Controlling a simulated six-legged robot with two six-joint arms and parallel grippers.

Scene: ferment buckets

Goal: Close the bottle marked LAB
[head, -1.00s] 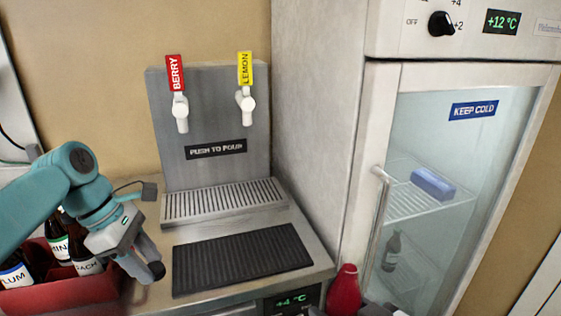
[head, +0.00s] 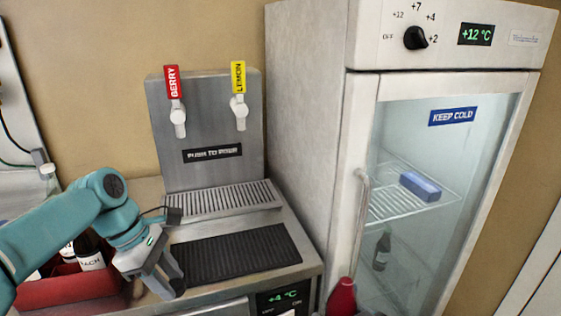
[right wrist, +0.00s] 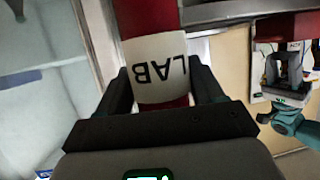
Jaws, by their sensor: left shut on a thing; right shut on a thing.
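The bottle marked LAB (right wrist: 160,70) is red with a white label and sits between the fingers of my right gripper (right wrist: 163,90), which is shut on it. A red bottle top (head: 342,297), apparently the same bottle, shows at the bottom edge of the head view; I cannot tell whether its mouth is covered. My left gripper (head: 170,283) is by the counter's front, to the right of the red crate. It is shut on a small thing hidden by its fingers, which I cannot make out.
A red crate (head: 65,293) with dark labelled bottles stands at the left. A dispenser (head: 207,125) with BERRY and LEMON taps stands behind a black ribbed mat (head: 235,254). A glass-door fridge (head: 325,110) stands at the right, its door shut.

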